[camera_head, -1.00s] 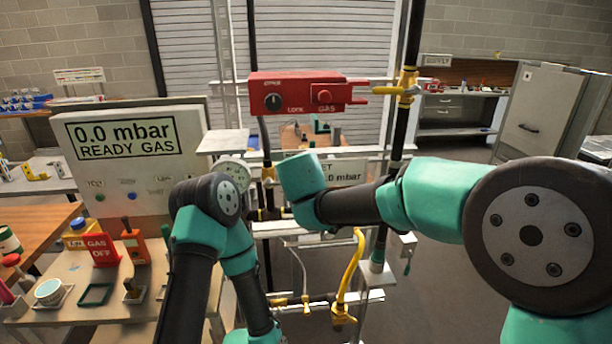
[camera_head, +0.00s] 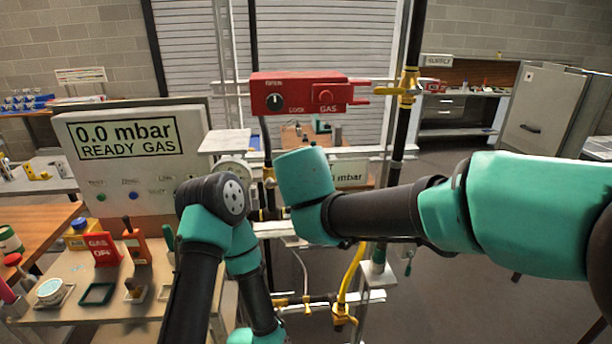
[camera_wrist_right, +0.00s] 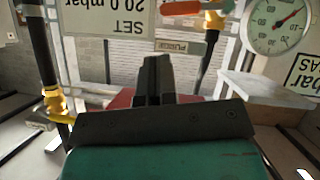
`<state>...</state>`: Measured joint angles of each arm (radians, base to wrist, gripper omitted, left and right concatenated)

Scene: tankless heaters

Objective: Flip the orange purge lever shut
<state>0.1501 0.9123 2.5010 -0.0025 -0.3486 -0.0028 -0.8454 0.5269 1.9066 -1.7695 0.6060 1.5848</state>
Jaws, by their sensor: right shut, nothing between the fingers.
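The orange purge lever (camera_wrist_right: 196,7) shows at the top edge of the right wrist view, partly cut off. It lies roughly crosswise to its pipe, beside a brass valve body (camera_wrist_right: 213,19). A PURGE label (camera_wrist_right: 180,47) hangs near it. My right gripper (camera_wrist_right: 156,62) is shut and empty; its tips are apart from the lever and point toward the label area. In the head view my teal right wrist hides that gripper, and I cannot make out the lever there. My left gripper is out of view; only its arm shows.
A red gas box (camera_head: 300,94) is above my right wrist, near a yellow-handled valve (camera_head: 408,88) on a black pipe. A pressure gauge (camera_wrist_right: 277,25) and a SET 20.0 mbar plate (camera_wrist_right: 110,25) flank the gripper. A yellow hose (camera_head: 350,280) hangs below.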

